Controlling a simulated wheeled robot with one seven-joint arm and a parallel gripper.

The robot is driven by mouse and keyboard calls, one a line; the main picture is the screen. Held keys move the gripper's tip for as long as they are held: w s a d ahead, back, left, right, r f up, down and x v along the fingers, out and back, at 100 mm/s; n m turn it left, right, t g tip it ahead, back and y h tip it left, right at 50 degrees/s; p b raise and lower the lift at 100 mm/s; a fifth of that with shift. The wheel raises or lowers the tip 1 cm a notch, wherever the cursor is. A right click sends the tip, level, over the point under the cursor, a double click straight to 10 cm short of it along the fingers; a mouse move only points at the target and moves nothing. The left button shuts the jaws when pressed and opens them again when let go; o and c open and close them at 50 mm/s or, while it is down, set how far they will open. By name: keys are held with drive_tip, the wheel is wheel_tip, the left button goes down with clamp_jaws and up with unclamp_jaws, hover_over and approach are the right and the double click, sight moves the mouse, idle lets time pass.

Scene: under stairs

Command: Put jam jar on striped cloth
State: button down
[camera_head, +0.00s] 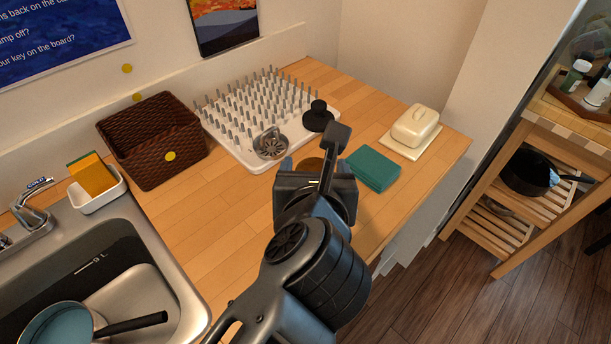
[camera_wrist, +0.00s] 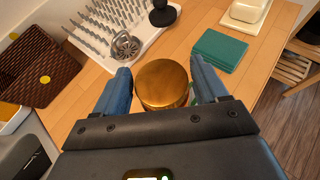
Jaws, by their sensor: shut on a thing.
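The jam jar shows its round gold lid (camera_wrist: 162,82) between the blue fingers of my gripper (camera_wrist: 160,76) in the wrist view. My gripper is shut on the jar, with a finger on each side. In the head view my gripper (camera_head: 314,165) is over the wooden counter and hides most of the jar; only part of the lid (camera_head: 311,164) shows. I cannot tell whether the jar touches the counter. A band of cream and tan blocks (camera_head: 574,108) runs along the top of the wooden cart at right; I cannot tell whether it is the striped cloth.
A folded teal cloth (camera_head: 373,169) and a cream butter dish (camera_head: 415,127) lie right of my gripper. A white peg rack (camera_head: 240,141) and brown basket (camera_head: 153,140) stand behind and left. The sink (camera_head: 176,278) is at left. Floor separates the counter from the cart (camera_head: 520,222).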

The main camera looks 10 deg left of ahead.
drive_tip(key=shift+f, duration=0.8)
unclamp_jaws()
drive_tip(key=shift+f, duration=0.15)
drive_tip(key=b+v, duration=0.1)
drive_tip(key=v, duration=1.1)
